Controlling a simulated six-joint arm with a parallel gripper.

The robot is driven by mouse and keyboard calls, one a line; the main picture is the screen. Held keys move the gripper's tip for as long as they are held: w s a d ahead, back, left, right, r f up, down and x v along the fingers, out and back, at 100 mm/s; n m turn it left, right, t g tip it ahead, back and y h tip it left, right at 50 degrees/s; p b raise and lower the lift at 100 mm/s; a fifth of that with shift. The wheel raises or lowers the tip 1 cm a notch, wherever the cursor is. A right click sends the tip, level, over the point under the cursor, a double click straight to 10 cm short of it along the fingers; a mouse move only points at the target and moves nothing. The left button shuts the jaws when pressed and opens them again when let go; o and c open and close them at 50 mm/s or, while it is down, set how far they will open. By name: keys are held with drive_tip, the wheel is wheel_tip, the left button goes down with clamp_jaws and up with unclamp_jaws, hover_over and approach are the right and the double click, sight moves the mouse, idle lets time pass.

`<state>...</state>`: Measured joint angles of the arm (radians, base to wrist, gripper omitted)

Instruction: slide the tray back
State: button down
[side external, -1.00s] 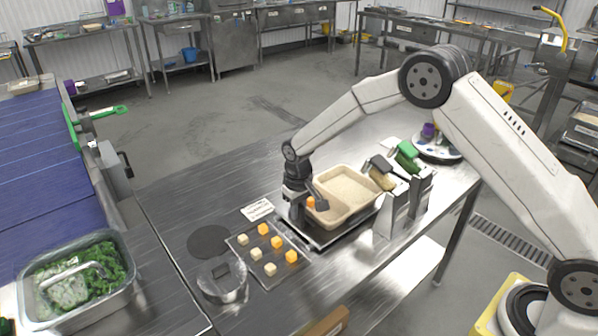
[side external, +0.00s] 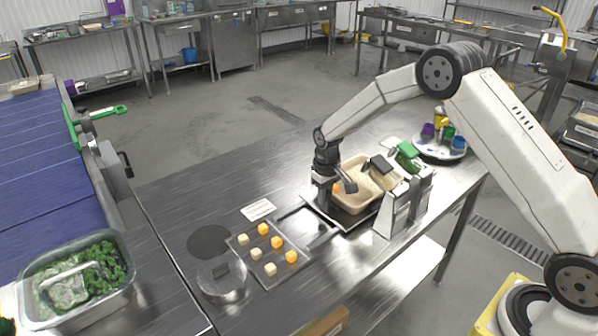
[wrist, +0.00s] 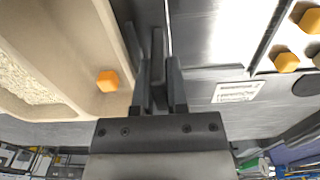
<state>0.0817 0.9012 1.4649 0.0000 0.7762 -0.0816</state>
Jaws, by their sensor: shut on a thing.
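The beige tray (side external: 346,208) holds rice and sits on a dark metal slide on the steel table. One orange cube (side external: 337,188) lies inside it near its left end; the cube also shows in the wrist view (wrist: 108,81). My gripper (side external: 326,203) is at the tray's left end, pointing down. In the wrist view my gripper (wrist: 158,95) is shut on a thin grey upright handle (wrist: 157,50) beside the tray's wall (wrist: 118,50). The handle's lower end is hidden. The tray's far right part is partly hidden behind the metal holders.
A flat tray of orange and pale cubes (side external: 240,252) lies left of the slide, near a white label (side external: 258,210). Metal holders (side external: 398,212) with green-topped and dark-topped tools stand close at the tray's right. A round white stand (side external: 440,153) with coloured cups is behind.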

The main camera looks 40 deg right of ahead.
drive_tip(key=shift+d, duration=1.25)
drive_tip(key=c, duration=0.9)
unclamp_jaws()
drive_tip(key=shift+d, duration=0.1)
drive_tip(key=shift+r, duration=0.15)
drive_tip(key=shift+r, duration=3.8)
drive_tip(key=shift+s+a, duration=0.1)
drive_tip(key=shift+a, duration=0.1)
